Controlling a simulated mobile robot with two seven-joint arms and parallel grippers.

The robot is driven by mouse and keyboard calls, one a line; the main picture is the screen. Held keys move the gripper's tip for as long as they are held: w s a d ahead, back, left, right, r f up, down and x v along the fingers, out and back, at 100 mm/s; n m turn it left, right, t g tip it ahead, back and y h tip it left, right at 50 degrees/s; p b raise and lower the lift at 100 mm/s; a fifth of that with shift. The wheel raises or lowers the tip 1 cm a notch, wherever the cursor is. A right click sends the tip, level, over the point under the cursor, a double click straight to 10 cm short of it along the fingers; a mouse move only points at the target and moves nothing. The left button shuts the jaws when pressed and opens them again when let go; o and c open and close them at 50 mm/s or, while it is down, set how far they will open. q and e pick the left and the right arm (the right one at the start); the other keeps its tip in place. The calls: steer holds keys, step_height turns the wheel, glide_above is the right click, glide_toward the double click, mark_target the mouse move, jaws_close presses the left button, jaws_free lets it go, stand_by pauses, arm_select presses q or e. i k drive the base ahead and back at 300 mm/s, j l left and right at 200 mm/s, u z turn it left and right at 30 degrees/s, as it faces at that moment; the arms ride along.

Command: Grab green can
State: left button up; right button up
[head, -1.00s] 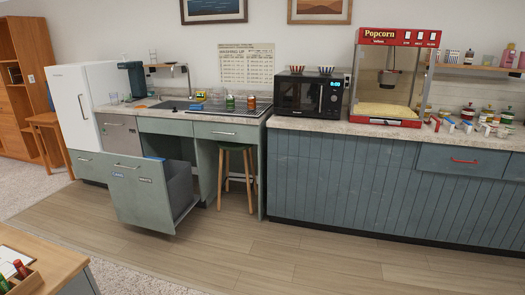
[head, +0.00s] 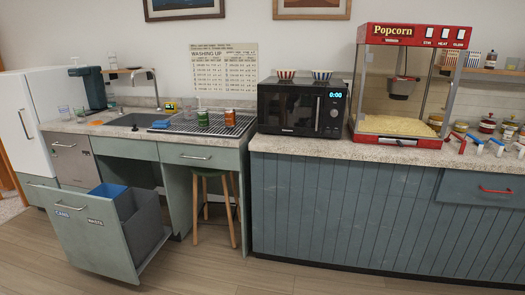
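A small green can (head: 203,118) stands upright on the ribbed drainboard (head: 222,131) at the right of the sink. An orange-red can (head: 230,117) stands just to its right, apart from it. Neither of my grippers shows in the head view, so I cannot see whether they are open or shut. The green can is fully visible, with nothing in front of it.
A pull-out bin drawer (head: 84,232) juts into the floor below the sink (head: 137,120). A stool (head: 214,203) stands under the counter beside it. The microwave (head: 299,108) is right of the cans. The wooden floor (head: 200,273) in front is free.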

mark_target(202, 114)
steer(key=i+u, duration=0.15)
steer(key=i, duration=0.5)
steer(key=i+l+u, duration=0.15)
steer(key=i, duration=0.45)
steer(key=i+j+u, duration=0.1)
steer(key=i+u, duration=0.3)
steer(key=i, duration=0.15)
steer(key=i+l+u, duration=0.1)
steer(key=i+u, duration=0.35)
steer(key=i, duration=0.1)
